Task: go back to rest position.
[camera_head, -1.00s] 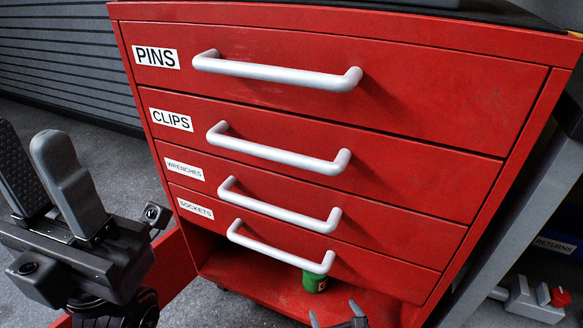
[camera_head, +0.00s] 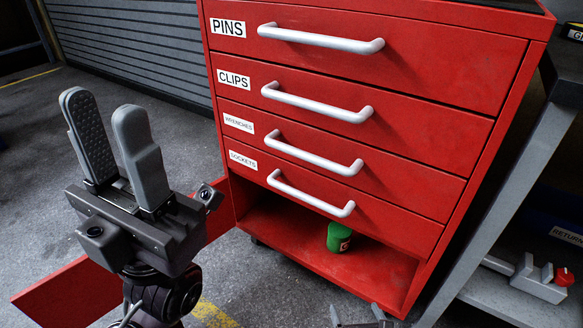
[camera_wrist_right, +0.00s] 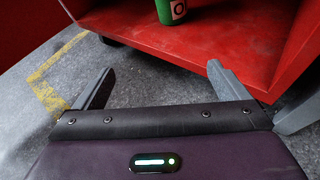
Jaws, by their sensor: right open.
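My left gripper (camera_head: 103,103) is raised at the left of the head view. Its two grey fingers point up with a gap between them and nothing in it. My right gripper (camera_head: 356,312) shows only its fingertips at the bottom edge of the head view, in front of the cabinet's lower shelf. In the right wrist view its fingers (camera_wrist_right: 160,72) are wide apart and empty over the grey floor. The red tool cabinet (camera_head: 400,128) has its PINS, CLIPS, WRENCHES and SOCKETS drawers shut, and neither gripper touches their handles.
A green can (camera_head: 338,238) stands on the cabinet's open lower shelf (camera_head: 300,250). A red panel (camera_head: 70,290) juts out at lower left, behind my left arm. A grey bench frame (camera_head: 510,190) stands at the right. Floor is clear at the left.

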